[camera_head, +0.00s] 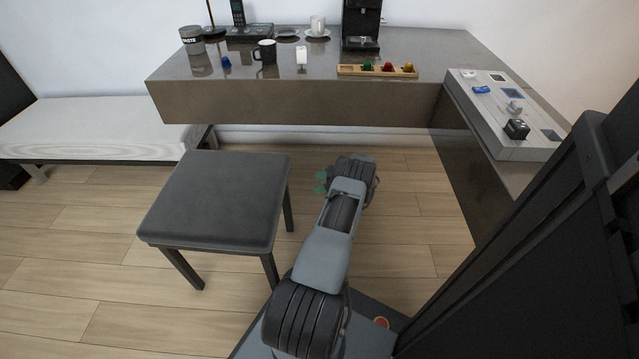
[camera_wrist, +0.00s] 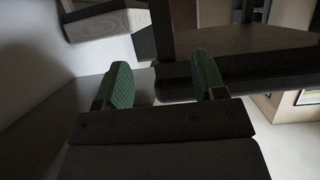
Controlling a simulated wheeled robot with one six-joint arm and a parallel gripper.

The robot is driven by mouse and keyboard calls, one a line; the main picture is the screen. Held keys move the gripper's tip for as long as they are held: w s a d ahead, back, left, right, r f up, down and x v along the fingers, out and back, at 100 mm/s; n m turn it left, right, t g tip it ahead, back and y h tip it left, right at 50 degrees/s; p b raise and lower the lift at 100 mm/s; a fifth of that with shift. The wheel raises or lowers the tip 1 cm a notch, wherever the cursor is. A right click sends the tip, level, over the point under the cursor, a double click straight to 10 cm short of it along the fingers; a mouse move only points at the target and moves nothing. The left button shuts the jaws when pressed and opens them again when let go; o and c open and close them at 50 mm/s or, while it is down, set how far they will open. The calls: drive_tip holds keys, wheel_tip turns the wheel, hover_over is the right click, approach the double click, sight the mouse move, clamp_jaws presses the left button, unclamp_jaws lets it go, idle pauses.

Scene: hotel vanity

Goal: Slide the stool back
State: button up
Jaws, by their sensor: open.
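The stool (camera_head: 217,199) has a dark grey padded seat and dark legs. It stands upright on the wooden floor at the left, out in front of the vanity counter (camera_head: 290,101). My gripper (camera_head: 320,182) is low, just right of the stool's seat, with a visible gap between them in the head view. Its green fingertips point left toward the stool. In the wrist view the two green fingers are spread apart with nothing between them. A dark leg and slab show beyond them in the wrist view, likely the stool (camera_wrist: 240,68), partly hidden by the right finger.
A pale bench (camera_head: 95,128) stands at the left by the wall. The counter holds a black mug (camera_head: 264,52), a bin (camera_head: 192,40), a coffee machine (camera_head: 361,25) and a wooden tray (camera_head: 376,72). A grey panel (camera_head: 490,115) lies at the right. Floor under the counter is clear.

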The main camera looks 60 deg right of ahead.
sight(288, 190)
drive_tip(key=b+x, duration=0.3)
drive_tip(key=x, duration=1)
drive_tip(key=shift+w+a+f+b, duration=0.15)
drive_tip(key=shift+w+f+b, duration=0.1)
drive_tip(key=shift+b, duration=0.15)
clamp_jaws()
idle(0.6)
